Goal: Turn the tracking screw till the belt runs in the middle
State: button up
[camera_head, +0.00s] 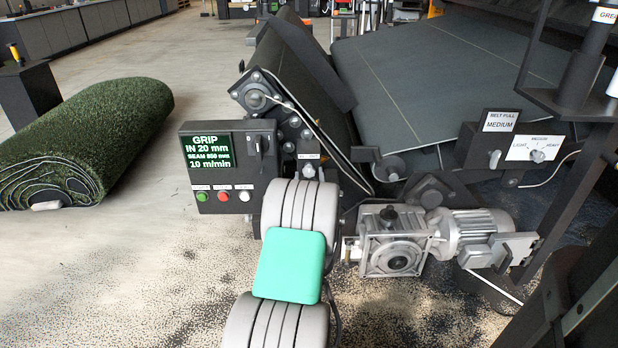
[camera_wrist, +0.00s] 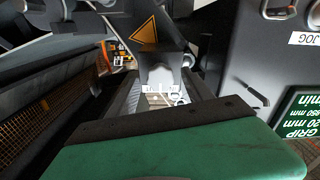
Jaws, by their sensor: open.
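The dark belt (camera_head: 300,65) runs up a sloping frame at the top middle of the head view. I cannot tell whether it is centred. A roller end with bolts (camera_head: 256,98) sits at its left edge. A small pale knob (camera_head: 309,172) under a label stands just beyond my arm; I cannot tell whether it is the tracking screw. In the wrist view my gripper (camera_wrist: 160,122) shows as a dark bar with a green part and is open. Ahead of it is a grey fitting (camera_wrist: 165,72) with small pale metal parts below. Nothing shows held.
A control box (camera_head: 228,165) with a green display stands left of my arm. A gearbox (camera_head: 393,240) and motor (camera_head: 475,232) are close on the right. A turf roll (camera_head: 85,140) lies at left. A dial panel (camera_head: 537,149) is at right. Floor at lower left is clear.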

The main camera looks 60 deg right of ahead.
jog(key=shift+x, duration=1.35)
jog(key=shift+c, duration=0.6)
grip_shut()
